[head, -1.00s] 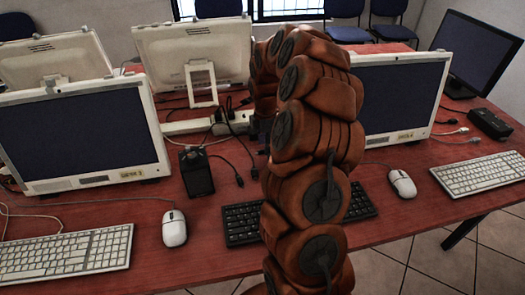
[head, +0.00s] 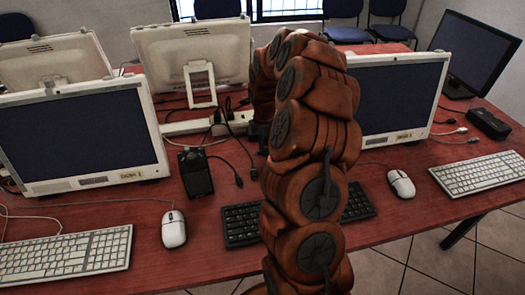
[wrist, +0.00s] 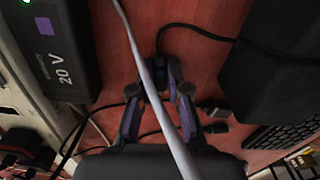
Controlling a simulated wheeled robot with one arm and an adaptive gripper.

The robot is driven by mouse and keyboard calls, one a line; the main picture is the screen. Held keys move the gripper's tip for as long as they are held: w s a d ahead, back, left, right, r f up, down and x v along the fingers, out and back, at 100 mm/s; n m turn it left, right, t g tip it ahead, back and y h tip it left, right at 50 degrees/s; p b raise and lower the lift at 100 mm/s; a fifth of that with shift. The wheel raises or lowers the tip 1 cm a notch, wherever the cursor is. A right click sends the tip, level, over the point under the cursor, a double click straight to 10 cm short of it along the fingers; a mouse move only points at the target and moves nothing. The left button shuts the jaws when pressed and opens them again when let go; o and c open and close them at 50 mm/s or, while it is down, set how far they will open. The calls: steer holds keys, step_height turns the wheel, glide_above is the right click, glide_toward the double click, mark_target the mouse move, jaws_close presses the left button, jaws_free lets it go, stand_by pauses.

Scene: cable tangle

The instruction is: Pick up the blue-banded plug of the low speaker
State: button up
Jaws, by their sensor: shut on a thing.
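The low speaker is the small black box (head: 196,173) on the red table, left of my arm in the head view. A large dark block at the right of the wrist view (wrist: 275,75) appears to be it. A thin black cable (wrist: 205,31) runs from there to my fingertips. My gripper (wrist: 161,80) is shut on a small black end at this cable, which looks like the plug. Fingers and a grey cable crossing in front hide most of it, and no blue band can be made out. In the head view my arm hides most of the gripper.
A black 20 V box (wrist: 58,50) lies left in the wrist view. A white power strip (head: 190,127) and tangled dark cables lie behind the speaker. Monitors, a black keyboard (head: 240,224) and a white mouse (head: 174,229) stand around. Some bare table lies before the speaker.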

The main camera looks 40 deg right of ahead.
steer(key=shift+r, duration=0.1)
step_height(320, 180, up, 10)
steer(key=b, duration=0.1)
stand_by(0.3)
steer(key=shift+o, duration=0.8)
jaws_close()
steer(key=shift+a, duration=0.15)
steer(key=s+a+f+p, duration=0.1)
steer(key=s+a+p, duration=0.1)
steer(key=a, duration=1.4)
steer(key=shift+s+f+m, duration=0.15)
steer(key=shift+f+m, duration=0.1)
steer(key=shift+m, duration=0.05)
steer(key=shift+w+a+p, duration=0.2)
steer(key=shift+w+a, duration=0.05)
steer(key=shift+a, duration=0.6)
steer(key=shift+w+a+p, duration=0.15)
steer(key=shift+w+a, duration=0.1)
steer(key=shift+a, duration=0.55)
stand_by(1.0)
